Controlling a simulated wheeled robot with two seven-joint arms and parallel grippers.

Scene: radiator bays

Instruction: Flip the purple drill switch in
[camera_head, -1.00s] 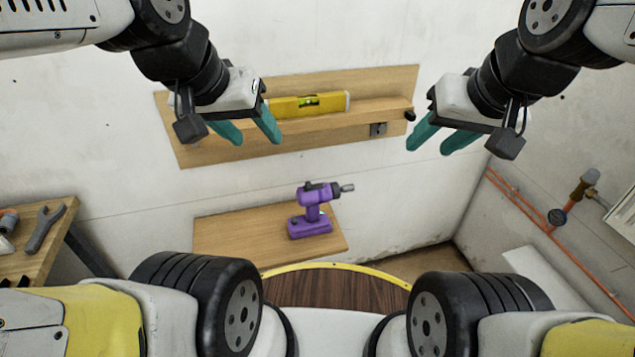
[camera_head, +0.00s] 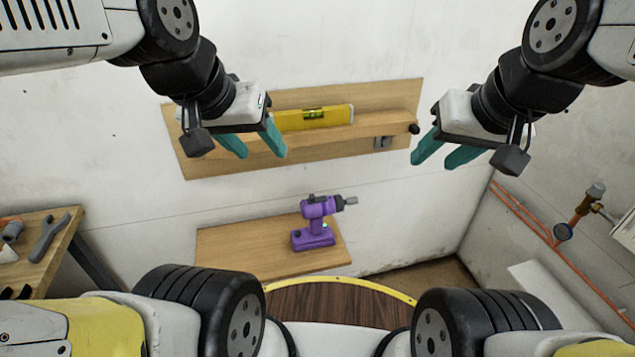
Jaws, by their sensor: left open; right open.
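The purple drill (camera_head: 314,222) stands upright on its battery base on a low wooden table (camera_head: 225,253), with its grey chuck pointing right. A small dark knob shows at the top rear of its body, and a small green spot by the base; I cannot tell which is the switch. My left gripper (camera_head: 257,148) is open and empty, up and left of the drill, in front of the wall shelf. My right gripper (camera_head: 438,156) is open and empty, up and right of the drill. Both are well apart from it.
A wooden wall shelf (camera_head: 340,138) holds a yellow spirit level (camera_head: 313,117). A bench (camera_head: 50,250) at left carries a wrench (camera_head: 48,237) and other tools. Orange pipes (camera_head: 522,215) with a gauge run along the right wall. A round brown table top (camera_head: 335,305) lies in front.

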